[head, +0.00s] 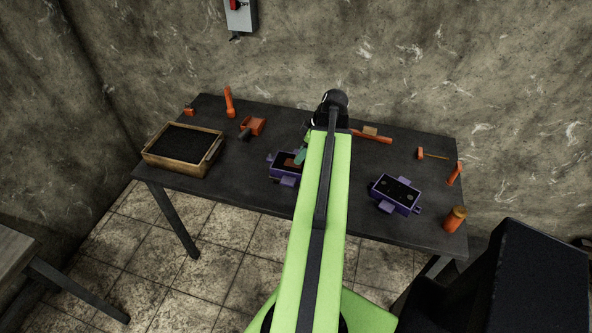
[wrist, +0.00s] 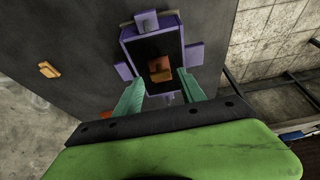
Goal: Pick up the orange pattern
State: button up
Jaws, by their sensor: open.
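The orange pattern (wrist: 160,69) lies inside an open purple flask frame (wrist: 128,48) on the dark table. It looks like a small block with a lighter raised part. In the head view it shows small and dark orange (head: 290,163) inside the same purple frame (head: 285,180), partly hidden by my arm. My gripper (wrist: 161,80) is open and empty. Its two teal fingers stand on either side of the near part of the frame, with the pattern between and just beyond their tips. One finger also shows in the head view (head: 300,157). I cannot tell the exact height of the tips.
A second purple flask (head: 397,193) stands right of my arm. A wooden box of dark sand (head: 148,160) is at the table's left. Orange tools (head: 229,102) and an orange pot (head: 454,220) lie around. Bare tabletop (head: 235,165) shows left of the frame.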

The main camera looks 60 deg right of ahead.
aim_at(294, 165)
jog(key=b+x, duration=0.4)
jog(key=x, duration=0.1)
jog(key=shift+w+a+b, duration=0.1)
jog(key=shift+w+b, duration=0.05)
jog(key=shift+b, duration=0.15)
jog(key=shift+r, duration=0.1)
jog(key=c, duration=0.8)
jog(key=shift+o, duration=0.2)
jog(key=shift+r+p, duration=0.15)
jog(key=shift+p, duration=0.15)
